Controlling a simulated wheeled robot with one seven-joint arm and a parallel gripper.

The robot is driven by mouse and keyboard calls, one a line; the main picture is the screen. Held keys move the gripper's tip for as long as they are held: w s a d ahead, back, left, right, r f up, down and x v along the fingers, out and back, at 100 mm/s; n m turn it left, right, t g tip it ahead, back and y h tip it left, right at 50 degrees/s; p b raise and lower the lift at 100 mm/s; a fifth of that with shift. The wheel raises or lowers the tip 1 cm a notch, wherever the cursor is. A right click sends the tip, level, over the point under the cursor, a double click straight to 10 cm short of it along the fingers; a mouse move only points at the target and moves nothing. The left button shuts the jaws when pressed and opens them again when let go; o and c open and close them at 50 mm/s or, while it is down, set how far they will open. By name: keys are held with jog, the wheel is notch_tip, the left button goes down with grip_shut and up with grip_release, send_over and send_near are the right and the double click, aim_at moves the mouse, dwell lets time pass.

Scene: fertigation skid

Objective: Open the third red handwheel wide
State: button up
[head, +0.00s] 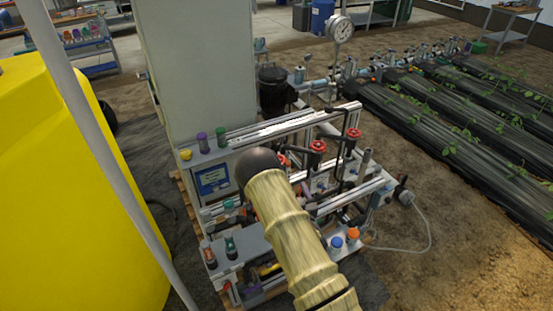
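Three red handwheels show on the skid in the head view, in a slanting row. One handwheel (353,133) is farthest right, one (318,146) is in the middle, and one (283,160) is partly hidden beside my arm. I cannot tell which of them counts as the third, or how far each is turned. My pale, banded arm reaches up from the bottom over the front of the skid and ends in a dark rounded part. No gripper fingers can be made out.
A grey cabinet (198,65) stands behind the skid, with a pressure gauge (340,30) at the back. A big yellow tank (75,190) and a pale slanting pole (95,135) fill the left. Planted beds (440,115) lie right; bare soil lies between.

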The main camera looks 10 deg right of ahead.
jog(key=shift+w, duration=0.1)
jog(key=w+p, duration=0.1)
jog(key=w, duration=0.4)
jog(key=w+a+p, duration=0.1)
jog(key=w, duration=0.5)
jog(key=w+p, duration=0.1)
jog(key=w, duration=0.5)
jog(key=shift+w+a, duration=0.1)
jog(key=shift+a, duration=0.2)
jog(key=c, duration=1)
